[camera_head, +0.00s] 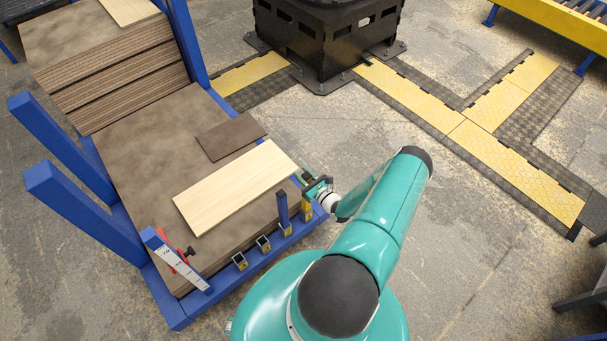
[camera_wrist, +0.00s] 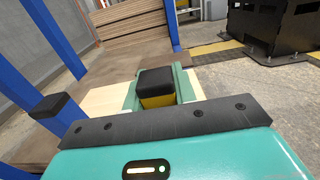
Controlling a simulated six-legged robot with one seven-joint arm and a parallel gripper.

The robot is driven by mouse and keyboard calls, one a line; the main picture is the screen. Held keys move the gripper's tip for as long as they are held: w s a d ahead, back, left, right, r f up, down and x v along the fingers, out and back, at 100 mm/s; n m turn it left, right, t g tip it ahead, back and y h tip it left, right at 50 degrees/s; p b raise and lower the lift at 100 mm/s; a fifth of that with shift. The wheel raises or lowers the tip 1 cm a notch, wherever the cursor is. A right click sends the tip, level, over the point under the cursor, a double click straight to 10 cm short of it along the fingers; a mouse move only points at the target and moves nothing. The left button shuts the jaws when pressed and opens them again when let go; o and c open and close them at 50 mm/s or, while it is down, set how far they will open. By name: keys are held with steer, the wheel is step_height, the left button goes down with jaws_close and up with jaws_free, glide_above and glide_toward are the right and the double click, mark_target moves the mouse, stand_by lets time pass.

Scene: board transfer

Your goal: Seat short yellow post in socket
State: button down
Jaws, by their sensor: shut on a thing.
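The short yellow post (camera_head: 306,207) is upright at the right end of the blue rack's front rail, its lower end at the rail. In the wrist view its black cap and yellow side (camera_wrist: 157,101) sit between my teal fingers. My gripper (camera_head: 315,188) is shut on it near its top. Empty yellow-marked sockets (camera_head: 240,261) and (camera_head: 263,243) are on the rail to the left. A blue post (camera_head: 283,207) with a dark top stands in the socket beside the yellow post. I cannot tell how deep the yellow post sits; its socket is hidden.
A pale board (camera_head: 235,186) and a small dark board (camera_head: 231,136) lie on the brown stack (camera_head: 140,140) behind the rail. Tall blue uprights (camera_head: 75,212) stand at the left. A white scale (camera_head: 176,261) with a red part stands at the front-left corner.

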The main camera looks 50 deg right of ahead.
steer(key=shift+f, duration=0.1)
steer(key=c, duration=1.1)
jaws_free()
steer(key=shift+o, duration=0.2)
steer(key=shift+s, duration=0.1)
steer(key=s+a, duration=0.1)
steer(key=s, duration=1.2)
steer(key=shift+s+a, duration=0.25)
